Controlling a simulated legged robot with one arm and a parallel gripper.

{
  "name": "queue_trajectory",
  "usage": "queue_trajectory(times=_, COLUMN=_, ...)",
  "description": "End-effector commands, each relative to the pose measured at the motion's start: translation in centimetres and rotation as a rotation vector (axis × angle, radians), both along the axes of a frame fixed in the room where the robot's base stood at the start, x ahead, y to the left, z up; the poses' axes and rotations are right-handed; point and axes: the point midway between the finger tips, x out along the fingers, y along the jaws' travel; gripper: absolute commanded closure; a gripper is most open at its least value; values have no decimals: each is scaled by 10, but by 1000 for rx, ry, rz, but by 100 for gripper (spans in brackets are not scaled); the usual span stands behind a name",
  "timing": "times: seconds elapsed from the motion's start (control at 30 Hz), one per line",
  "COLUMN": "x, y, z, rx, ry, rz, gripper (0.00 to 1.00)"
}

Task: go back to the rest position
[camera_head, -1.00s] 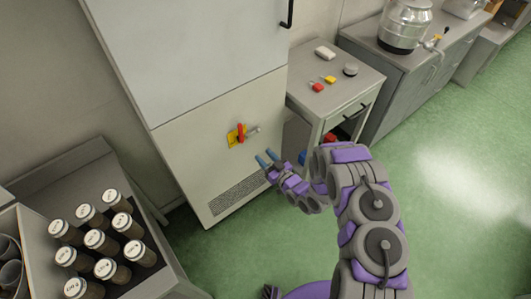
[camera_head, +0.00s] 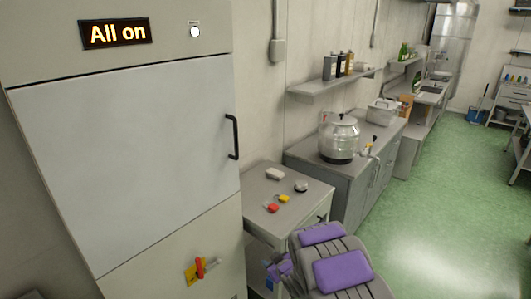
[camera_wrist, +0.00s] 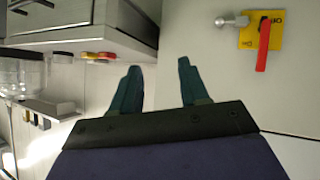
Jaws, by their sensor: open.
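My gripper (camera_wrist: 160,85) is open and empty in the wrist view, with its two teal fingers apart. In the head view my purple and grey arm shows at the bottom centre, and it hides most of the gripper. The grey cabinet (camera_head: 125,165) stands at the left of the head view, its display (camera_head: 115,33) reading "All on". Its red-handled switch on a yellow plate (camera_head: 195,271) is low on the front. In the wrist view the red handle (camera_wrist: 264,46) is at the upper right, apart from the fingers.
A small grey side table (camera_head: 262,222) beside the cabinet holds red and yellow items and a white block. Beyond it a counter (camera_head: 300,153) carries a steel vessel (camera_head: 338,138). Green floor (camera_head: 440,220) is open at the right.

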Motion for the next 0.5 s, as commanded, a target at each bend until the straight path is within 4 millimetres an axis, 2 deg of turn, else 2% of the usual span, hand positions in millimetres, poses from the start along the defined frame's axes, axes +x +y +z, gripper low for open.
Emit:
queue_trajectory(times=0.03, x=0, y=-13, z=16, rx=-30, ry=14, rz=-34, gripper=55)
queue_trajectory(times=0.27, x=-27, y=-73, z=64, rx=-140, ry=148, rz=-209, gripper=55)
queue_trajectory(times=0.37, x=-46, y=-95, z=86, rx=-173, ry=211, rz=-283, gripper=55)
queue_trajectory(times=0.5, x=-83, y=-121, z=114, rx=-203, ry=308, rz=-382, gripper=55)
